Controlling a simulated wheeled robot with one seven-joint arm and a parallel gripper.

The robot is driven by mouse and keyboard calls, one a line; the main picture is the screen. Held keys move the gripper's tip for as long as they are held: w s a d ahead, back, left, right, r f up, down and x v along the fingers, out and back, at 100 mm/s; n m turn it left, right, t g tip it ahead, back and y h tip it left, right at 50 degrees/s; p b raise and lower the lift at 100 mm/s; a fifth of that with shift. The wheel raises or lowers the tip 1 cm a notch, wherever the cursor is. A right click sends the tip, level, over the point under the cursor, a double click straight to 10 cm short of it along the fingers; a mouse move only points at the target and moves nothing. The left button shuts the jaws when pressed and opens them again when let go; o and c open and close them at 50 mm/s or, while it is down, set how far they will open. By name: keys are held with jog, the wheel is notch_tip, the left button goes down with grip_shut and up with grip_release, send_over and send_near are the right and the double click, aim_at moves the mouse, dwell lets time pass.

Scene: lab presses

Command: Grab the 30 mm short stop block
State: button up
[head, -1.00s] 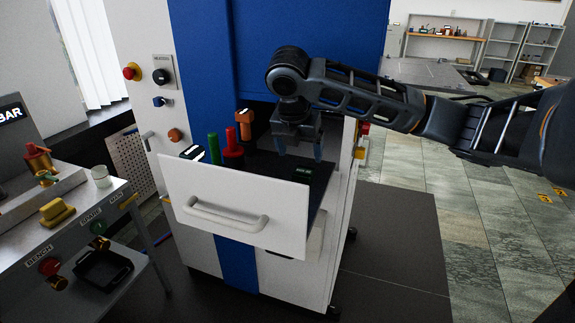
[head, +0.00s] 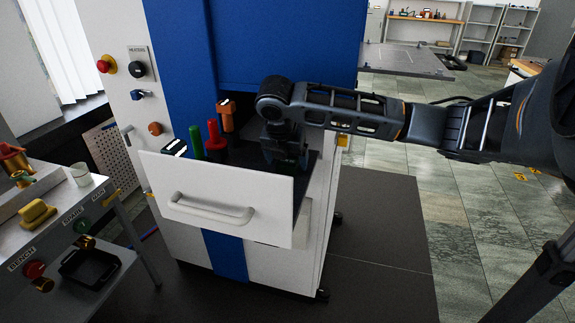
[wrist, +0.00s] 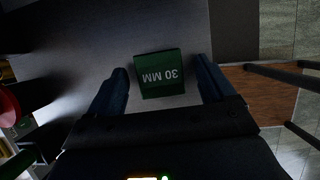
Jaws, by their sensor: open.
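The stop block (wrist: 161,74) is dark green with "30 MM" in white on its top, upside down in the wrist view. It lies on the dark floor of the open drawer (head: 215,195). My gripper (wrist: 165,88) is open, with one blue-grey finger on each side of the block and a gap to each. In the head view my gripper (head: 286,165) is down inside the drawer's right part and hides the block.
In the drawer's left part stand a green post (head: 196,142), a red post (head: 213,135), an orange-brown piece (head: 227,115) and a white-topped piece (head: 174,148). The drawer front and right wall are close to my gripper. A bench (head: 60,225) stands at left.

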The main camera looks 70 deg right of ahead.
jog(key=shift+c, duration=0.5)
jog(key=c, duration=1)
jog(key=shift+c, duration=0.9)
jog(key=shift+r, duration=0.15)
